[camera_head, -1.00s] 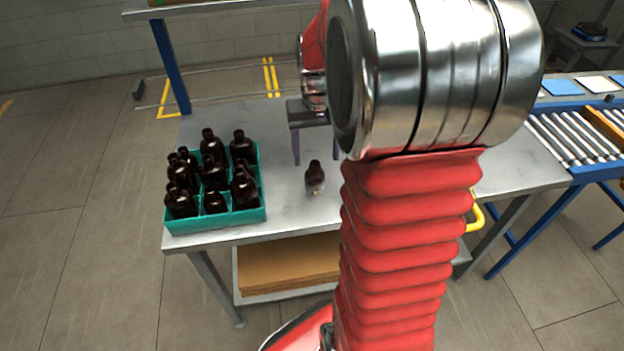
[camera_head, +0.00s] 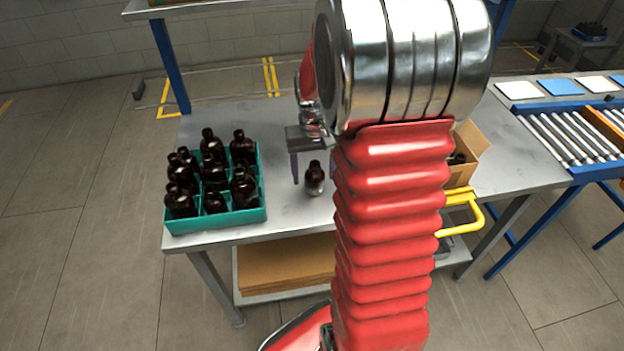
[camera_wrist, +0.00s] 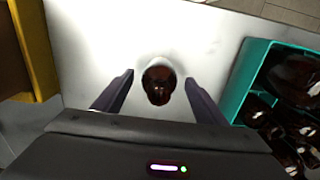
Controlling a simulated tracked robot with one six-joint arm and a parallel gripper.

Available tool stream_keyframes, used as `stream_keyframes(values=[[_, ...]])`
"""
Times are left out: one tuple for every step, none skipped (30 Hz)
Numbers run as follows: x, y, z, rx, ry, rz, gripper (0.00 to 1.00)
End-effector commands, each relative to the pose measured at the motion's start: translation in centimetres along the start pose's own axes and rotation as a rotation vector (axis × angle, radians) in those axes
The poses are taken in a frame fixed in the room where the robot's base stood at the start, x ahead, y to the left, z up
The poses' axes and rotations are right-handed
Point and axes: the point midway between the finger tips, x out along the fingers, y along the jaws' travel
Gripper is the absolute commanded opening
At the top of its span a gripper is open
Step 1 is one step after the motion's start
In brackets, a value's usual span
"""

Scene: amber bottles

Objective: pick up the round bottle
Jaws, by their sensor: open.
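The round bottle (camera_head: 314,180) is dark amber and stands upright and alone on the metal table. In the wrist view the bottle (camera_wrist: 159,84) is seen from above, between and slightly beyond the fingertips. My gripper (camera_wrist: 158,82) is open, with one finger on each side of the bottle and a gap on both sides. In the head view my gripper (camera_head: 312,172) is above and beside the bottle, and one finger is partly hidden by my arm.
A teal crate (camera_head: 240,217) full of amber bottles stands left on the table (camera_head: 285,215); the crate's wall (camera_wrist: 243,85) is right in the wrist view. A cardboard box (camera_head: 470,150) and a yellow handle (camera_head: 462,212) are right of my arm. A roller conveyor (camera_head: 570,135) lies farther right.

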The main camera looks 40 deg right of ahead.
Motion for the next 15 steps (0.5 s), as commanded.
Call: stream_keyframes(values=[[0.7, 0.0, 0.1, 0.000, -0.003, 0.000, 0.66], [1.0, 0.0, 0.0, 0.000, -0.003, 0.000, 0.66], [1.4, 0.0, 0.0, 0.000, -0.002, 0.000, 0.66], [1.6, 0.0, 0.0, 0.000, -0.001, 0.000, 0.66], [1.7, 0.0, 0.0, 0.000, -0.001, 0.000, 0.66], [1.8, 0.0, 0.0, 0.000, -0.001, 0.000, 0.66], [1.8, 0.0, 0.0, 0.000, 0.000, 0.000, 0.66], [1.8, 0.0, 0.0, -0.001, 0.000, 0.000, 0.66], [1.8, 0.0, 0.0, -0.001, 0.000, 0.000, 0.66], [1.8, 0.0, 0.0, -0.001, 0.000, 0.000, 0.66], [1.8, 0.0, 0.0, -0.001, 0.000, 0.000, 0.66], [1.8, 0.0, 0.0, -0.001, 0.000, 0.000, 0.66], [1.8, 0.0, 0.0, -0.001, 0.000, 0.000, 0.66], [1.8, 0.0, 0.0, -0.001, 0.000, 0.000, 0.66], [1.8, 0.0, 0.0, -0.001, 0.000, 0.000, 0.66]])
